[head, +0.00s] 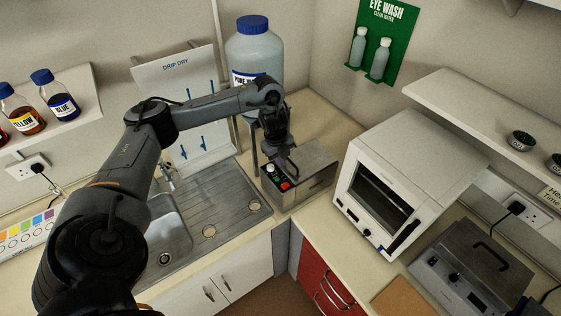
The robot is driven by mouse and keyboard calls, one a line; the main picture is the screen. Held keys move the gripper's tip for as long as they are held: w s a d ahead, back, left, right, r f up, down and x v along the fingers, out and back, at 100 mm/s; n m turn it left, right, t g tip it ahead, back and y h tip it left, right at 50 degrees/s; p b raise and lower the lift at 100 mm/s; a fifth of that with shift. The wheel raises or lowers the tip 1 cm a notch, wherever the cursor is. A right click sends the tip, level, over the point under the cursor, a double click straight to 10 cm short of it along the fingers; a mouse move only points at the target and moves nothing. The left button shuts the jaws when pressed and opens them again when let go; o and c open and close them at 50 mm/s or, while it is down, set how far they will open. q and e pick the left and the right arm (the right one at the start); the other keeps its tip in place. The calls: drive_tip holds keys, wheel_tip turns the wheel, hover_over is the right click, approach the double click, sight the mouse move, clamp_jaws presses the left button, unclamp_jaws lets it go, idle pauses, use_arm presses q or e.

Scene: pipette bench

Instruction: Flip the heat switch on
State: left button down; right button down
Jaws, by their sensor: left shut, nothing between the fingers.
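A metal box (314,172) stands on the counter corner just right of the sink. Its front panel carries a white knob (270,168), a small green control (277,177) and a red switch (285,186). I cannot read labels, so I cannot tell for certain which is the heat switch, nor its position. My left gripper (284,163) points down over the panel's upper edge, close behind the controls. It is shut and empty. Whether it touches the box is unclear. My right gripper is not in view.
A sink (170,240) with drainer lies left of the box. A large blue-capped water bottle (254,50) stands behind it. A white oven (410,180) stands to the right, with a lidded metal appliance (470,265) in front. A drip-dry board (180,85) leans on the wall.

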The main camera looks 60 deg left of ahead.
use_arm(q)
drive_tip(key=shift+w+a+r, duration=0.15)
drive_tip(key=shift+w, duration=0.65)
drive_tip(key=shift+b, duration=0.3)
drive_tip(key=b, duration=0.4)
hover_over(288, 183)
drive_tip(key=s, duration=0.1)
drive_tip(key=f, duration=0.8)
drive_tip(key=shift+s+d+f, duration=0.2)
drive_tip(key=shift+f, duration=0.05)
drive_tip(key=f, duration=0.4)
drive_tip(key=shift+w+a+p, duration=0.1)
drive_tip(key=shift+w+p, duration=0.2)
drive_tip(key=shift+p, duration=0.05)
drive_tip(key=shift+w+f, duration=0.1)
drive_tip(key=shift+f, duration=0.6)
